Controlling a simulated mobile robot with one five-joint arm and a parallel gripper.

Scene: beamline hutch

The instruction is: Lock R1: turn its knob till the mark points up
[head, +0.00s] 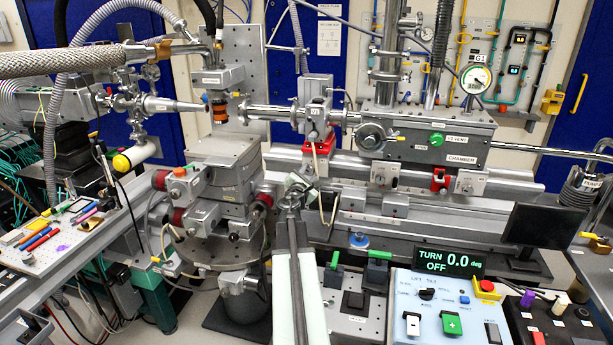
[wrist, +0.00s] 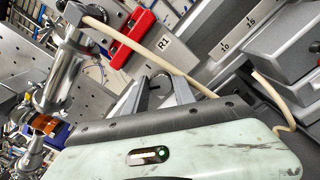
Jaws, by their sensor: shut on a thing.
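The R1 label (wrist: 164,43) shows in the wrist view on a grey carrier beside a red part (wrist: 127,40). Just below the label, R1's round knob (wrist: 160,82) sits between the two fingers of my gripper (wrist: 161,94), which are shut on it. Most of the knob is hidden by the fingers, and I cannot see its mark or which way it points. In the head view my gripper (head: 298,184) is at the rail below the red part (head: 320,146); the knob is hidden there.
A pale cable (wrist: 180,68) loops close past my fingers.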

